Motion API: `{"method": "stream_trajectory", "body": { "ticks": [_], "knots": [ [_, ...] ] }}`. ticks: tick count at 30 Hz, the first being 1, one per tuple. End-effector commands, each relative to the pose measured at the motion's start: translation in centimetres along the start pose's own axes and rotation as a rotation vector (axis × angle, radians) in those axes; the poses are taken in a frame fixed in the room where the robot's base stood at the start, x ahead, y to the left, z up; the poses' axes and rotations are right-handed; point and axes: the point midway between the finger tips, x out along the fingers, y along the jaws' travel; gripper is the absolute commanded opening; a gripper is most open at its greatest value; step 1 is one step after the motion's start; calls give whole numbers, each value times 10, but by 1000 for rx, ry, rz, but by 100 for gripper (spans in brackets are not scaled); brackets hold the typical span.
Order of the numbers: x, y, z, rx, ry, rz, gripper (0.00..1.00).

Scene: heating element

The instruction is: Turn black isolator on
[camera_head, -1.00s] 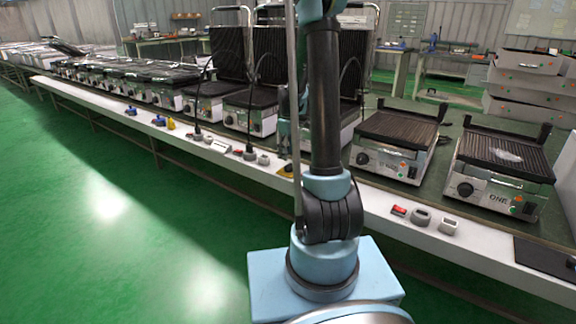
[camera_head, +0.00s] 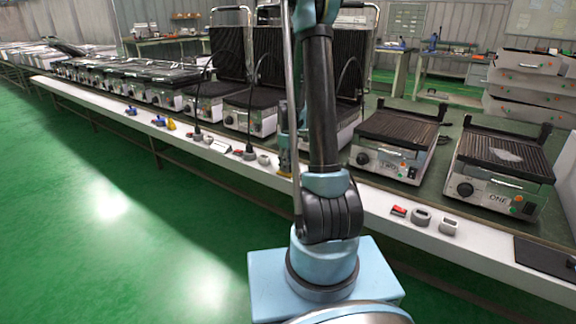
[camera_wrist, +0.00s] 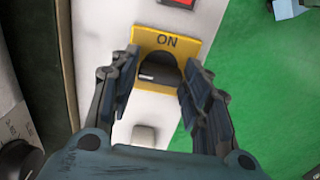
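The black isolator knob (camera_wrist: 158,70) sits on a yellow plate (camera_wrist: 188,50) marked ON, on the pale front ledge of the bench, in the wrist view. My gripper (camera_wrist: 159,76) is open, with one finger on each side of the knob. The fingertips overlap the plate's sides in the picture; I cannot tell whether either touches the knob. In the head view my gripper (camera_head: 288,155) is low over the ledge, and it hides most of the isolator there.
A red switch (camera_wrist: 178,2) lies beyond the plate and a grey socket (camera_wrist: 144,134) on the near side. A grill's dark knob (camera_wrist: 20,158) shows at left. Grills (camera_head: 395,143) stand along the bench. Green floor (camera_head: 90,210) is open in front of the ledge.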

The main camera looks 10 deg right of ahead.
Motion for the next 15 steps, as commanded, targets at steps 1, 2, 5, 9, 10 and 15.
{"method": "stream_trajectory", "body": {
  "ticks": [1,2,5,9,10,15],
  "knots": [
    [0,0,0,0,0,0,24],
    [0,0,0,0,0,0,17],
    [0,0,0,0,0,0,16],
    [0,0,0,5,0,0,16],
    [0,0,0,9,0,0,16],
    [0,0,0,54,0,1,16]
  ]
}}
